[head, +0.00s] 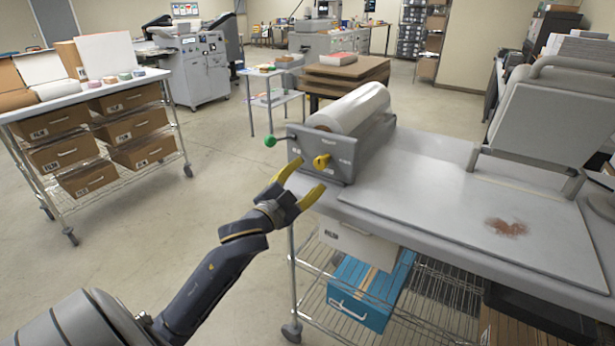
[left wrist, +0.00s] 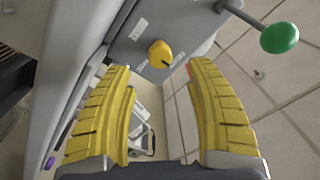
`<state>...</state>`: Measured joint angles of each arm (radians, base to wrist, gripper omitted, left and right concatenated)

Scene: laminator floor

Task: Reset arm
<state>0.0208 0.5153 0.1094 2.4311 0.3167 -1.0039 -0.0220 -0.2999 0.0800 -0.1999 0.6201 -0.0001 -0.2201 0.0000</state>
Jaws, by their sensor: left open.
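My left gripper (head: 299,184) has yellow-padded fingers. It is open and empty, held just in front of the laminator's grey end panel (head: 316,148) at the table's left end. The panel carries a yellow knob (head: 321,161) and an arm tipped with a green ball (head: 270,141). In the left wrist view my left gripper (left wrist: 160,100) has its fingers spread. The yellow knob (left wrist: 161,54) lies beyond the gap between them, apart from both. The green ball (left wrist: 279,38) shows at the upper right. My right gripper is not in view.
A white roll (head: 348,108) lies behind the panel. The tabletop (head: 430,170) bears a flat board (head: 480,215) with a reddish-brown stain and a raised grey frame (head: 545,115). A blue bin (head: 362,290) sits on the wire shelf below.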

